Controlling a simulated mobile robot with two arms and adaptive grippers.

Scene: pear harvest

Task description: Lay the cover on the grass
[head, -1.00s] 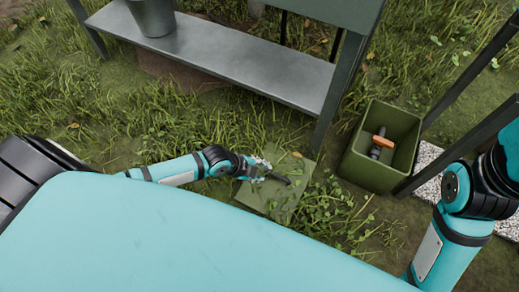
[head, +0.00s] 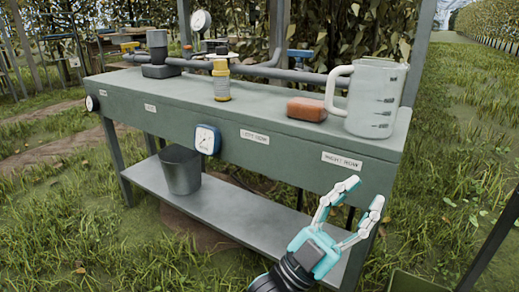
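My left gripper (head: 362,193) is raised in front of the bench's right end, below the "RIGHT ROW" label. Its two pale fingers are spread apart and nothing is between them. The cover is out of view now. The green box (head: 408,284) shows only its rim at the bottom right edge, and its inside is hidden. My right gripper is not in view.
The green bench (head: 240,143) holds a large grey jug (head: 372,100), a red-brown block (head: 307,109), a yellow bottle (head: 221,82) and pipes (head: 272,72). A metal bucket (head: 181,170) stands on its lower shelf (head: 215,207). Grass (head: 100,240) surrounds it.

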